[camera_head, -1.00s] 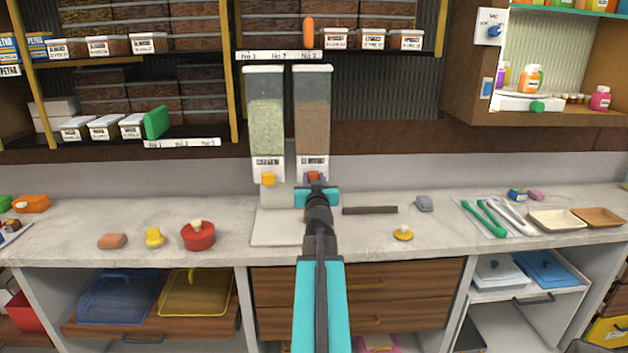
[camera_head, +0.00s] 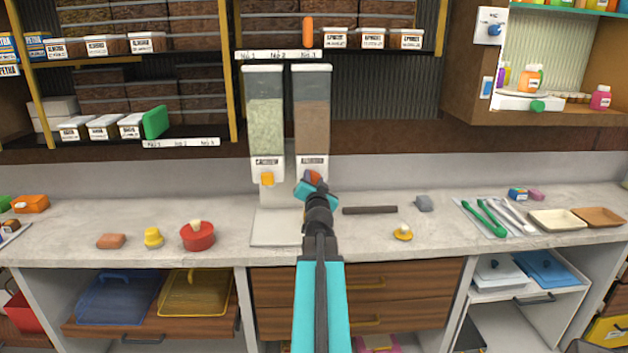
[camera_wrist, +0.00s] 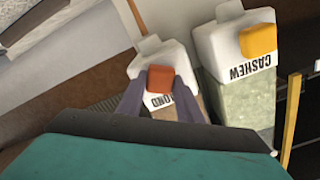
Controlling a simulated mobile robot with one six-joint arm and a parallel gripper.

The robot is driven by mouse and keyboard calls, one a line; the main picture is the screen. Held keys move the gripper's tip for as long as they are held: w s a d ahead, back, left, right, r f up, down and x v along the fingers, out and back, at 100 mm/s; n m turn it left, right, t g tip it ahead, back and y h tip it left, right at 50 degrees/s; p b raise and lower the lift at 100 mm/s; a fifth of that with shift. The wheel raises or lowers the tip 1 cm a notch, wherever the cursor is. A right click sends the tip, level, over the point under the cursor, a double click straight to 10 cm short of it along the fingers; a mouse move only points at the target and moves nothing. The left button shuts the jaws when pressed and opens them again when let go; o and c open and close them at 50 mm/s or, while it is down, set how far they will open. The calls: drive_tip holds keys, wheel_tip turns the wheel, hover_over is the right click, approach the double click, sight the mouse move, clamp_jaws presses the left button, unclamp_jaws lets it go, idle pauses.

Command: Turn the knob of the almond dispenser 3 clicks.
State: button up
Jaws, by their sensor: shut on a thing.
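The almond dispenser (camera_head: 312,125) is a clear column of brown contents with a white label at its base. It stands right of the cashew dispenser (camera_head: 265,125), which holds pale green contents and has a yellow knob (camera_head: 267,179). My gripper (camera_head: 312,182) is at the almond dispenser's orange-red knob (camera_head: 313,175), mostly hidden behind the gripper in the head view. In the wrist view, the two dark fingers are shut on the knob (camera_wrist: 161,78), one on each side. The gripper is rolled at a tilt. The wrist view shows part of the almond label.
On the counter (camera_head: 365,235) stand a red pot (camera_head: 197,237), a yellow shaker-like item (camera_head: 153,237) and a dark bar (camera_head: 370,210). Green tongs (camera_head: 484,218) and trays (camera_head: 558,220) lie at the right. A shelf with tubs is above.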

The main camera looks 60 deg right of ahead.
drive_tip(key=m, duration=0.5)
drive_tip(key=shift+f+m+p, duration=0.1)
drive_tip(key=shift+m+p, duration=0.2)
drive_tip(key=shift+p, duration=0.05)
drive_tip(key=m, duration=0.5)
drive_tip(key=shift+s+f+m+p, duration=0.1)
drive_tip(key=shift+f+m+p, duration=0.05)
drive_tip(key=shift+m+p, duration=0.25)
drive_tip(key=o, duration=1)
drive_tip(key=shift+c, duration=0.2)
drive_tip(key=shift+o, duration=0.6)
drive_tip(key=shift+s+a, duration=0.15)
